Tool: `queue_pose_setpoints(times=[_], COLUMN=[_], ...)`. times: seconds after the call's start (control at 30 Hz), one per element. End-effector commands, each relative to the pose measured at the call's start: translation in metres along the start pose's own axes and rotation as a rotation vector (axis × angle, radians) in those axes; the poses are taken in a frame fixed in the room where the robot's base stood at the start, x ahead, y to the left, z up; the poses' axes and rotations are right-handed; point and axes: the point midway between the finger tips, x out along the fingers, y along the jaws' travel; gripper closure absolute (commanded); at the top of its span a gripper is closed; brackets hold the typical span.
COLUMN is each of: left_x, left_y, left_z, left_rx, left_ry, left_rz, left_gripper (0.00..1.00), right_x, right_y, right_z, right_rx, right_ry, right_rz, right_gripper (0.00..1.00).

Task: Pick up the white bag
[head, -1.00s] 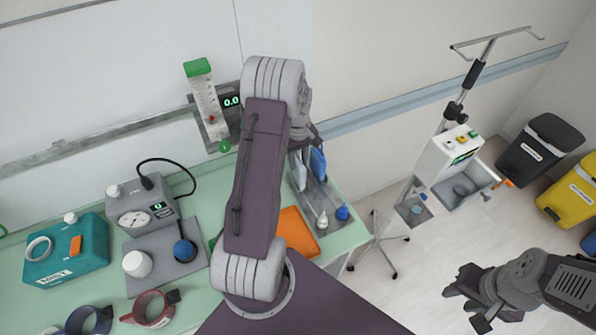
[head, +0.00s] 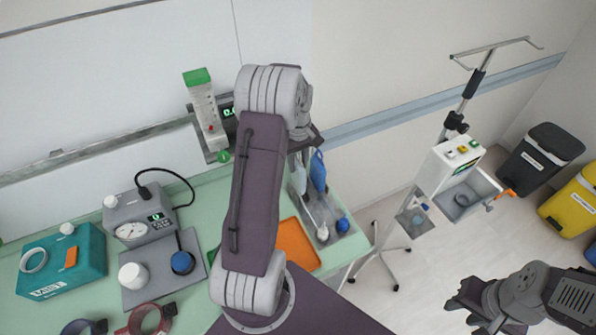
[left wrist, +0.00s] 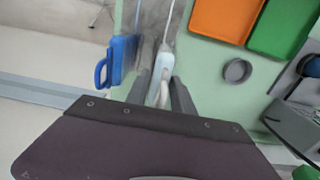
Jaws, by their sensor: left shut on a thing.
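The white bag (head: 298,178) hangs under my left gripper, above the clear rack at the right end of the green counter; my arm partly covers it in the head view. In the left wrist view the white bag (left wrist: 164,66) sits between the two fingers of my left gripper (left wrist: 158,90), which is shut on it. Whether the bag still touches the rack is hard to tell. A blue bag (head: 318,172) is close beside it, and this blue bag (left wrist: 121,58) lies left of the fingers in the wrist view. My right gripper (head: 462,310) is open and empty, over the floor at lower right.
An orange tray (head: 298,243) lies left of the clear rack (head: 352,240). A flowmeter (head: 205,110) hangs on the wall rail, left of my arm. A wheeled stand with a white pump (head: 445,165) stands right of the counter. Open floor lies between it and the counter.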

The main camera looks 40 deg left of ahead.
Motion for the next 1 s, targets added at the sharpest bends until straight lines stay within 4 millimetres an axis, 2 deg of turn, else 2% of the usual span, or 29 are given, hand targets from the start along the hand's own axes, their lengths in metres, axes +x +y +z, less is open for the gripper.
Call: queue_pose_setpoints(times=[0.23, 0.5, 0.7, 1.0], left_x=[-0.030, -0.062, -0.073, -0.075], left_y=[0.001, 0.001, 0.001, 0.001], left_z=[0.046, 0.098, 0.114, 0.117], left_rx=[0.005, 0.004, 0.001, 0.000], left_ry=[0.003, 0.002, 0.001, 0.000], left_rz=[0.003, 0.003, 0.002, 0.000], left_gripper=[1.00, 1.00, 1.00, 1.00], right_x=[0.017, 0.027, 0.029, 0.028], right_y=[0.000, 0.001, 0.001, 0.001], right_z=[0.002, 0.003, 0.003, 0.003], right_rx=[0.000, 0.000, 0.000, 0.000], right_ry=[0.000, 0.000, 0.000, 0.000], right_rz=[0.000, 0.000, 0.000, 0.000], right_gripper=[0.64, 0.64, 0.64, 0.64])
